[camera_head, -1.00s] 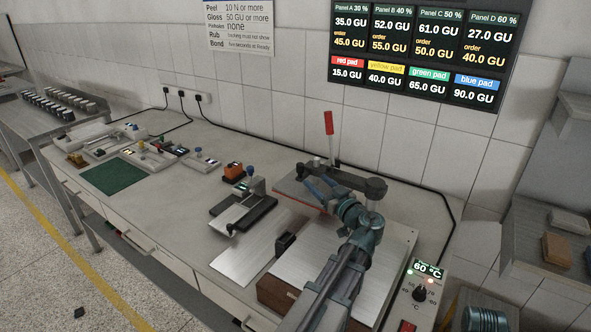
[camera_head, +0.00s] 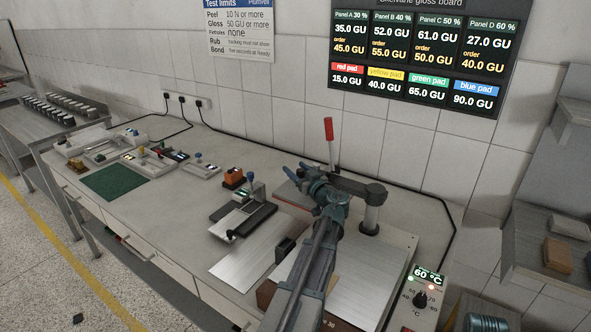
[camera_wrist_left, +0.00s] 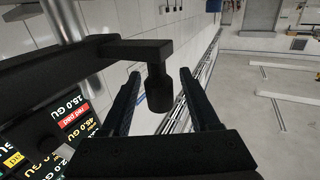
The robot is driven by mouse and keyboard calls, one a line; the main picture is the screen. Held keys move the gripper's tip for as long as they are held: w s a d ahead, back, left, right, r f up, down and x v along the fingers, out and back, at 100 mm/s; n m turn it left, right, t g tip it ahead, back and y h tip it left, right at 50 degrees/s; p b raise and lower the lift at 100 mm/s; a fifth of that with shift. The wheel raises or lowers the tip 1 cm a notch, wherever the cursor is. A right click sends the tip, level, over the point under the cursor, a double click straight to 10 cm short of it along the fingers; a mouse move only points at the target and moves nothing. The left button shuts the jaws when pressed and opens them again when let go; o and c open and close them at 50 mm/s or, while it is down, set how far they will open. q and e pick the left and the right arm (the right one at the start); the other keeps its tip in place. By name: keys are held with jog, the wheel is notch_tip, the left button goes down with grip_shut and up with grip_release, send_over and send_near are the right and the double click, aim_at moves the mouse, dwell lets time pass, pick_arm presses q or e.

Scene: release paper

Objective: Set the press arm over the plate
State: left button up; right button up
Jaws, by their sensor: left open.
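The press arm (camera_head: 352,187) is a black bar on a silver column (camera_head: 370,222) at the back of the press. It reaches left from the column toward a reddish plate at the back (camera_head: 287,195), partly behind my gripper. A bright metal plate (camera_head: 365,285) lies on the press base in front. My left gripper (camera_head: 300,172) is open at the press arm's free end. In the left wrist view its open fingers (camera_wrist_left: 163,100) stand on either side of a black peg (camera_wrist_left: 159,90) on the bar, with gaps showing. My right gripper is not seen.
A red lever (camera_head: 329,130) stands upright behind the press arm. A control box (camera_head: 420,298) showing 60 °C stands at the right. A silver sheet (camera_head: 240,255) and a gauge (camera_head: 243,215) lie to the left. A green mat (camera_head: 114,182) lies farther left.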

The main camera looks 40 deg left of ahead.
pick_arm(q)
jog(key=shift+w+a, duration=0.15)
jog(key=shift+a, duration=0.2)
grip_shut()
dwell(1.3)
